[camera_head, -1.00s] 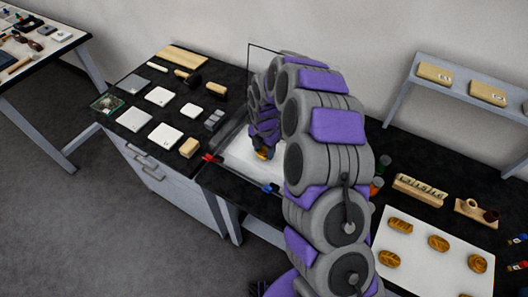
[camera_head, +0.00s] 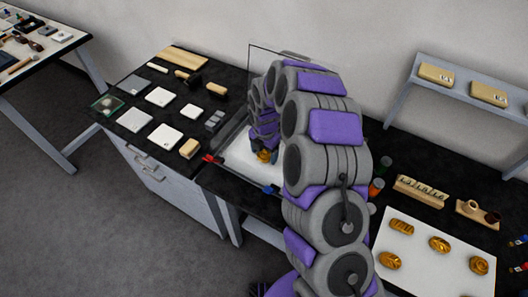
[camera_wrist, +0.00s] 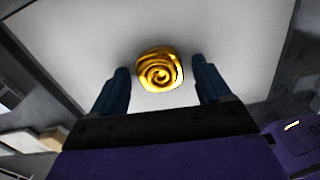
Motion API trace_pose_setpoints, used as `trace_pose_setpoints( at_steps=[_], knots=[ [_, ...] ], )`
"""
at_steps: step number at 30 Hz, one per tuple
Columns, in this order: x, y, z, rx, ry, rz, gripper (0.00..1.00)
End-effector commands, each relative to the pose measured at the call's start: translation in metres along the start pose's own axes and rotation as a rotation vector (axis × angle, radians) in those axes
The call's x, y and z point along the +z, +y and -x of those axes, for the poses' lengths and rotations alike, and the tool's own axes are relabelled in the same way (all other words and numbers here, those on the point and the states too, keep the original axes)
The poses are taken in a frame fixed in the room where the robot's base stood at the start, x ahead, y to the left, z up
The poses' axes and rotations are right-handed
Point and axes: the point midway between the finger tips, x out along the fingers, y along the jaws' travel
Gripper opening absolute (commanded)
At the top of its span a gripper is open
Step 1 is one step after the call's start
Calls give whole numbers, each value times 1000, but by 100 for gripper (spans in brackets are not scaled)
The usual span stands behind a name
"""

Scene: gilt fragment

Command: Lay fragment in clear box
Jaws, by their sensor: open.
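A gold fragment (camera_wrist: 160,70) with a spiral relief lies on a white surface in the wrist view. My gripper (camera_wrist: 160,80) is open, with one blue finger on each side of the fragment and a gap showing on both sides. In the head view the fragment (camera_head: 265,156) shows as a small gold spot under my gripper (camera_head: 264,149), largely hidden by my arm. A small see-through greenish box (camera_head: 107,104) stands at the left corner of the black bench; its contents are unclear.
A tall clear panel (camera_head: 262,62) stands by the white work area (camera_head: 240,158). Pale tiles (camera_head: 166,136) and tools crowd the bench's left. Several gold pieces (camera_head: 438,243) lie on a white board (camera_head: 415,270) at right. A raised shelf (camera_head: 455,92) stands behind.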

Motion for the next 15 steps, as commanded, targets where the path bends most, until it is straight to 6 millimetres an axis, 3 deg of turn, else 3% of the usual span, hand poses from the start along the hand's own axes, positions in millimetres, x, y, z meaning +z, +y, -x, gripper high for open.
trace_pose_setpoints(
  at_steps=[8, 15],
  knots=[
    [0, 1, 32, 3, -2, 0, 77],
    [1, 1, 81, 4, -3, 0, 77]
  ],
)
